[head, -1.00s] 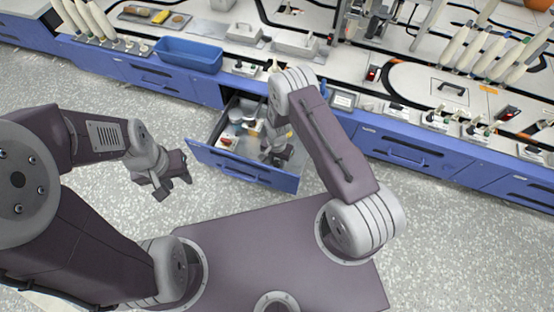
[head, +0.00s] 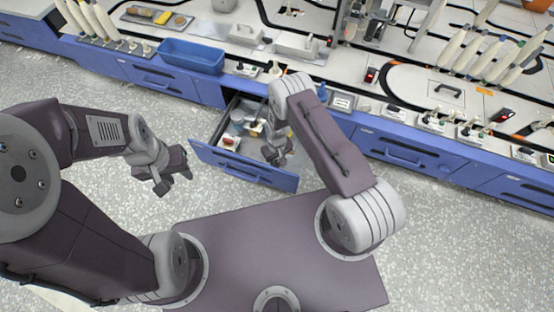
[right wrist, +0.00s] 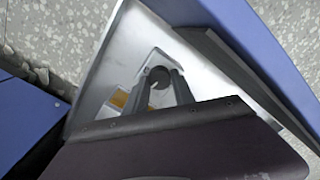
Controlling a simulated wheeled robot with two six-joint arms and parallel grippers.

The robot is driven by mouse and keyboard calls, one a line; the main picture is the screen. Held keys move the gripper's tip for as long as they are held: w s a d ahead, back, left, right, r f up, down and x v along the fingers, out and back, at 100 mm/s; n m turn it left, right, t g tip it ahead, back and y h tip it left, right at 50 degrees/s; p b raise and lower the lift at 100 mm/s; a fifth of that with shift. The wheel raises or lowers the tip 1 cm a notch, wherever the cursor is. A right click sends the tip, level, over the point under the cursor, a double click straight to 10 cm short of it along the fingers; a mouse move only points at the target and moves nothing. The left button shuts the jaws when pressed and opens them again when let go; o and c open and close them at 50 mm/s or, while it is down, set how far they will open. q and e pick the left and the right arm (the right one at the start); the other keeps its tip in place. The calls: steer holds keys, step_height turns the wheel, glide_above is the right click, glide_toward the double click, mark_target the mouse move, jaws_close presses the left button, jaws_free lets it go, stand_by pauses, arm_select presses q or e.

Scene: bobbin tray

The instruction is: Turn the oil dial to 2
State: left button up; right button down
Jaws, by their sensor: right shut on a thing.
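My right gripper (head: 275,157) reaches down into the open drawer. In the right wrist view its two fingers (right wrist: 162,92) are closed around a small dark round thing (right wrist: 158,76), partly hidden by the fingers; I cannot tell what it is. My left gripper (head: 175,184) hangs over the floor left of the drawer, with its fingers apart and nothing between them. I cannot pick out the oil dial or its marks in either view.
The open blue drawer (head: 243,171) holds several small items on its left side. Small yellow pieces (right wrist: 118,98) lie near the right fingers. A blue bin (head: 192,56) and several small devices stand on the bench above. The floor left of the drawer is clear.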

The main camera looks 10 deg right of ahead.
mark_target(277, 162)
steer(key=shift+n, duration=1.2)
steer(key=c, duration=1.1)
jaws_free()
steer(key=shift+o, duration=0.2)
steer(key=shift+r, duration=0.1)
step_height(277, 162, up, 9)
steer(key=p, duration=0.5)
steer(key=shift+p, duration=0.4)
